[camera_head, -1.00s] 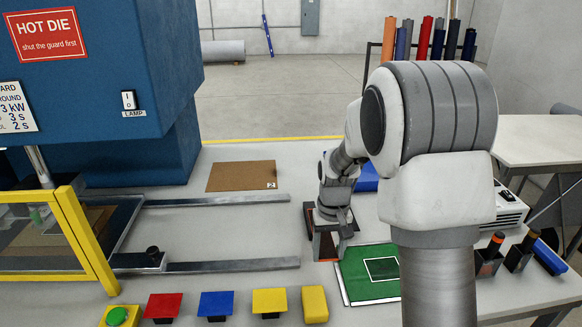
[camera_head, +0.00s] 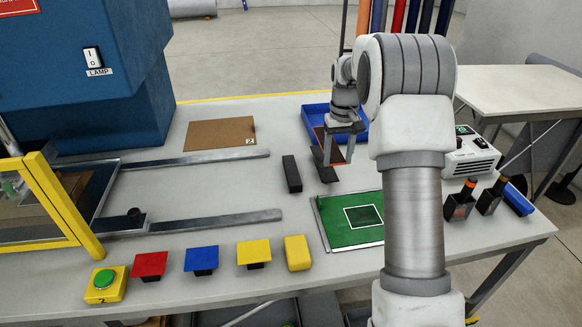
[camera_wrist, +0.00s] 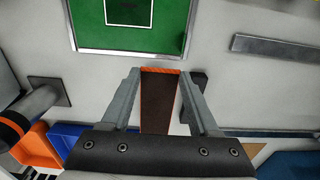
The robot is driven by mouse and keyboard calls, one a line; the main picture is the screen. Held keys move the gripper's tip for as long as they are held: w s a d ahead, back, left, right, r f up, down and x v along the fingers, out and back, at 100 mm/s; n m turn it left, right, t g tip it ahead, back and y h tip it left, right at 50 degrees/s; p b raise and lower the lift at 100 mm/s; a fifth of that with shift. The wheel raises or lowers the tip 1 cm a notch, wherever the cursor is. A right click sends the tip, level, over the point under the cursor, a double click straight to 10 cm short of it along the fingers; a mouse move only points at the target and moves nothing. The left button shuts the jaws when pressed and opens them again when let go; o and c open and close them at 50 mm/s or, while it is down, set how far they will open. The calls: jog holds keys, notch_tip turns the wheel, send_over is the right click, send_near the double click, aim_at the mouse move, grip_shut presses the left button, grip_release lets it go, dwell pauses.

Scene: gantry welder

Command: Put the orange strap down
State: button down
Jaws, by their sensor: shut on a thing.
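My gripper (camera_head: 336,160) points down over the table, just in front of the blue tray (camera_head: 318,112). In the wrist view my gripper (camera_wrist: 160,76) is shut on the orange strap (camera_wrist: 160,100). The strap shows there as a dark brown strip with bright orange edges between the two grey fingers. In the head view only a small orange part of the strap (camera_head: 337,154) shows between the fingers. It looks held above the table top, but I cannot tell how high.
A green mat (camera_head: 335,235) lies in front of my gripper. A black block (camera_head: 291,174) lies just left of it. Metal rails (camera_head: 215,222) and a brown board (camera_head: 220,134) are further left. Dark holders (camera_head: 458,205) stand at the right. Bare table shows between block and mat.

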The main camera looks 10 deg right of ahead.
jog(key=p, duration=0.1)
send_over(296, 185)
notch_tip(296, 185, down, 7)
jog(key=shift+f, duration=0.1)
notch_tip(296, 185, down, 3)
jog(key=shift+f+p, duration=0.2)
jog(key=shift+p, duration=0.3)
jog(key=shift+f+b, duration=0.4)
jog(key=shift+f, duration=0.1)
jog(key=shift+c, duration=0.7)
grip_release()
jog(key=shift+r, duration=0.1)
